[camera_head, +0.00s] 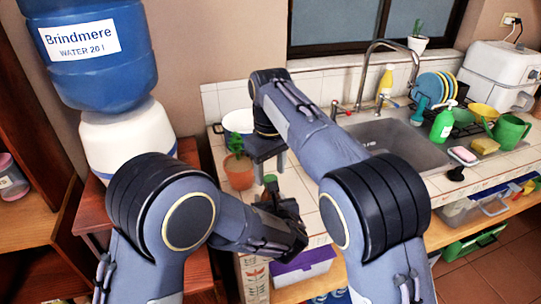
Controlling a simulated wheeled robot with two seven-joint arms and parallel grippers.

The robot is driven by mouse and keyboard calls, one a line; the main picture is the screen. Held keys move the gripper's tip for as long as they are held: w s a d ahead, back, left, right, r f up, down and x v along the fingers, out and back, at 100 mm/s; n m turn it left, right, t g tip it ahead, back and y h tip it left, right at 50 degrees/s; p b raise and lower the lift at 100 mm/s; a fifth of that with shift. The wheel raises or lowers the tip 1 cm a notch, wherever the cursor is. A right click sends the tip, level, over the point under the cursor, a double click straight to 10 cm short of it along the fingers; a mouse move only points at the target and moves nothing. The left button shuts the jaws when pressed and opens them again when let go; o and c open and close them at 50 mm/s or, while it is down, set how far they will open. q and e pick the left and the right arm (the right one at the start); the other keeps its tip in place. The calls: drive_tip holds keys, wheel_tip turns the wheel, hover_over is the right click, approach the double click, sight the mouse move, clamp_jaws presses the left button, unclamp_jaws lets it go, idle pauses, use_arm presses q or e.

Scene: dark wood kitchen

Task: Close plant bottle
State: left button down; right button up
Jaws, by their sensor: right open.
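My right gripper (269,163) points down over the counter left of the sink, open, its two fingers apart. Just below it a small green top (270,180) shows, apparently part of a bottle; its lower part is hidden by my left gripper. My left gripper (277,198) reaches in from the left, dark and partly hidden by its own wrist. It is close against the green-topped thing, but I cannot tell whether it holds it. A green plant in a terracotta pot (238,172) stands upright just left of both grippers.
A white dish (238,121) lies behind the plant. The sink (400,140), a green soap bottle (443,122), sponges and a green watering can (508,132) are to the right. A blue water jug (100,75) stands at left. A purple-lidded box (303,266) is below the counter.

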drive_tip(key=shift+f, duration=0.85)
drive_tip(key=c, duration=1)
drive_tip(key=o, duration=1.2)
drive_tip(key=shift+c, duration=0.2)
wheel_tip(320, 180, up, 12)
use_arm(q)
drive_tip(key=c, duration=0.6)
unclamp_jaws()
drive_tip(key=shift+c, duration=0.2)
